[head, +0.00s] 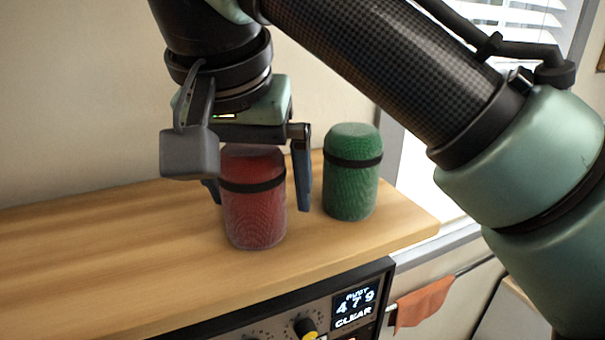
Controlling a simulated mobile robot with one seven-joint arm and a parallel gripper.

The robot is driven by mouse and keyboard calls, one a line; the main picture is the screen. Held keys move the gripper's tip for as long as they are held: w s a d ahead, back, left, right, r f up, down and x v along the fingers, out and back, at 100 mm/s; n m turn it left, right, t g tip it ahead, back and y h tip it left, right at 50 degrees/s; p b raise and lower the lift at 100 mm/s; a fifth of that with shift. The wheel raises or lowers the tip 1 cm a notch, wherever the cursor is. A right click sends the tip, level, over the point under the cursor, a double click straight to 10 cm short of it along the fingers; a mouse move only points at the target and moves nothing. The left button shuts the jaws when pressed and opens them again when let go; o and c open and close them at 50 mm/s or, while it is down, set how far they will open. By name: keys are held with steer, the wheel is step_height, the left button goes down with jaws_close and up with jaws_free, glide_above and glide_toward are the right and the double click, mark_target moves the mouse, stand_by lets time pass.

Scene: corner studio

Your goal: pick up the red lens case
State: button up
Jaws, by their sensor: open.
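The red lens case (254,214) is a rounded upright cylinder with a black band, standing on the wooden top near its front edge. My gripper (258,197) points down over it with the jaws open. One finger shows to the right of the case; the other is mostly hidden behind its left side. The top of the case sits close under the gripper body. Whether either finger touches the case I cannot tell.
A green case (352,178) with a black band stands just right of my gripper's right finger. The wooden top (90,260) is clear to the left. Below its front edge is a panel with a display (355,304) and knobs. An orange cloth (425,303) hangs on a rail at the right.

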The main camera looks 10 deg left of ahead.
steer(key=shift+s+a+r, duration=0.15)
steer(key=shift+s+a, duration=0.1)
steer(key=shift+s, duration=0.05)
steer(key=shift+c, duration=0.9)
steer(key=shift+s, duration=0.2)
steer(key=shift+c, duration=1.1)
steer(key=shift+w+d, duration=0.3)
steer(key=shift+d, duration=0.1)
steer(key=c, duration=0.7)
steer(key=shift+a, duration=0.15)
jaws_close()
